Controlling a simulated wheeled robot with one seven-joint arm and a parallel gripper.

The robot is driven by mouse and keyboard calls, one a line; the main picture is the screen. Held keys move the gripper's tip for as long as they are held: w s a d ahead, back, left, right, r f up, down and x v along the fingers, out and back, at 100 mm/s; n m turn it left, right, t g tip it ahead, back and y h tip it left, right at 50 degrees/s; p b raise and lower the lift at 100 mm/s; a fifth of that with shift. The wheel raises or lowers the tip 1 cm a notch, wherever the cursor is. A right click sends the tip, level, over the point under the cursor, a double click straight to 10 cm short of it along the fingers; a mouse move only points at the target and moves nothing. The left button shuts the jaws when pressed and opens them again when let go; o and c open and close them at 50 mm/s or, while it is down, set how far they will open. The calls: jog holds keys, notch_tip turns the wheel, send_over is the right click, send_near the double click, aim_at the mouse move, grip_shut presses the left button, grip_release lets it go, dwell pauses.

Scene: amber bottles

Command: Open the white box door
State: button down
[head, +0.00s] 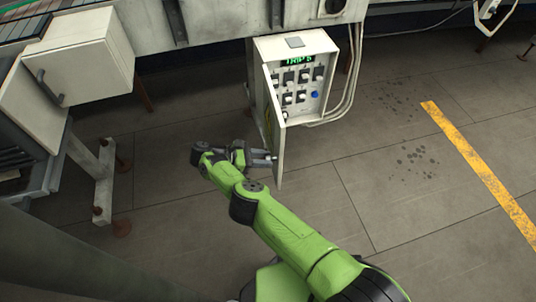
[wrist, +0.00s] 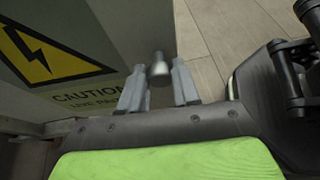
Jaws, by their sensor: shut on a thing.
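The white box (head: 324,47) stands below the conveyor side in the head view, with switches and a green display inside. Its door (head: 279,140) stands open, swung out toward me and seen nearly edge-on. My gripper (head: 266,158) is at the outer face of the door, near its free lower end. In the wrist view the door (wrist: 120,28) bears a yellow warning sign. There my gripper's fingers (wrist: 158,84) stand either side of a small metal knob (wrist: 159,68), the door's handle, and are shut on it. The knob is hidden in the head view.
A white cabinet (head: 88,58) and a white support leg (head: 103,180) stand at the left. Grey conduits (head: 343,105) run down right of the box. The tiled floor right of the door is clear up to a yellow line (head: 470,160).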

aim_at(274, 125)
jog(key=c, duration=0.8)
grip_release()
notch_tip(274, 125, up, 10)
jog(key=p, duration=0.9)
